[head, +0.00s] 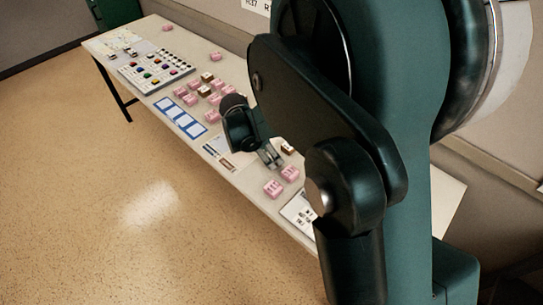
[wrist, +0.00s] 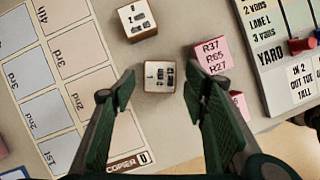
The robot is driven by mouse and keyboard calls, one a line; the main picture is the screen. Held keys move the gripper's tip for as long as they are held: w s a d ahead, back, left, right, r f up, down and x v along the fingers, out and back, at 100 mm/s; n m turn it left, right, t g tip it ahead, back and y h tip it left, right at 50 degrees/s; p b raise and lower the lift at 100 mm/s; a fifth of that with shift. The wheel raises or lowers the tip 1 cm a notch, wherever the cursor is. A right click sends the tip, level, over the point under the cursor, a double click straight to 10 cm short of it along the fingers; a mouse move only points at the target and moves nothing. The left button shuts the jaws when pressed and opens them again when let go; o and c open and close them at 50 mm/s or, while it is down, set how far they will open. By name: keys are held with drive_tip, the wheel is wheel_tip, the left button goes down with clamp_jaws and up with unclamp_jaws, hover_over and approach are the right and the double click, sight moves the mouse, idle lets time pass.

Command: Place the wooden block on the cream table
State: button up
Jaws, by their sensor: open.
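A wooden block (wrist: 159,76) with a white labelled top and brown sides shows between my open fingertips in the wrist view. A second similar block (wrist: 138,18) lies just beyond it. In the head view one wooden block (head: 287,149) sits on the cream table (head: 262,196) close to my gripper (head: 271,158). In the wrist view my gripper (wrist: 160,84) is open, one finger on each side of the nearer block. I see no contact, and I cannot tell how high the fingertips are above the table.
A pink block (wrist: 212,56) lies just right of my right finger. A printed grid sheet (wrist: 75,75) is on the left, and a yard board (wrist: 285,45) on the right. Several pink blocks (head: 273,188) and a board with coloured pieces (head: 155,70) are along the table.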

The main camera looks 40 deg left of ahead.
drive_tip(key=p+v, duration=0.1)
drive_tip(key=v, duration=0.9)
drive_tip(key=shift+r, duration=0.3)
idle(0.4)
drive_tip(key=w+d+r+m+y, duration=0.1)
drive_tip(key=w+d+r+m, duration=0.35)
drive_tip(key=d, duration=0.75)
drive_tip(key=w+d+r+m, duration=0.4)
drive_tip(key=w+d+r, duration=0.15)
drive_tip(key=d, duration=0.65)
drive_tip(key=w+d+r+m+y, duration=0.1)
drive_tip(key=w+d+r+m, duration=0.4)
drive_tip(key=d, duration=0.7)
drive_tip(key=s+d+r+m, duration=0.2)
drive_tip(key=d+m, duration=0.1)
drive_tip(key=d, duration=0.4)
drive_tip(key=s+d+r+m+t, duration=0.1)
drive_tip(key=d+m, duration=0.2)
drive_tip(key=d, duration=0.3)
drive_tip(key=s+d+r+m, duration=0.2)
drive_tip(key=d, duration=0.5)
drive_tip(key=s+d+f+m+t, duration=0.1)
drive_tip(key=s+d+m, duration=0.3)
drive_tip(key=d, duration=0.3)
drive_tip(key=s+d+f+m+t, duration=0.1)
drive_tip(key=s+d+m, duration=0.4)
drive_tip(key=d, duration=0.3)
drive_tip(key=shift+s+d+m, duration=0.25)
drive_tip(key=shift+m, duration=0.3)
